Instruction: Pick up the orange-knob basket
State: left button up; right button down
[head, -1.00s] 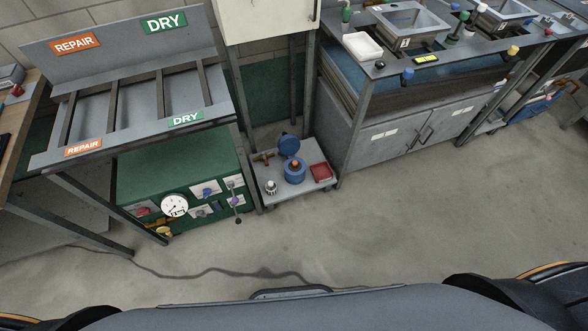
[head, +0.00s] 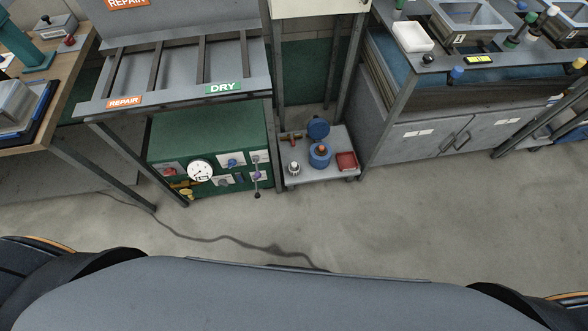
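I cannot make out a basket with an orange knob in the head view. Two square metal basins (head: 470,16) are set in the sink bench (head: 440,66) at the upper right, one partly cut off by the top edge. Small knobs in green, white, blue and yellow show along that bench. Neither of my grippers is in view.
A slatted rack (head: 180,75) labelled REPAIR and DRY stands at left over a green panel box (head: 215,140). A wooden bench (head: 65,105) is at far left. Open floor lies in front.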

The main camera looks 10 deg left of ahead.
aim_at(321, 151)
jog(key=i+l+u, duration=0.5)
jog(key=l, duration=0.15)
jog(key=i+l+u, duration=0.3)
jog(key=l+u, duration=0.25)
jog(key=l, duration=0.2)
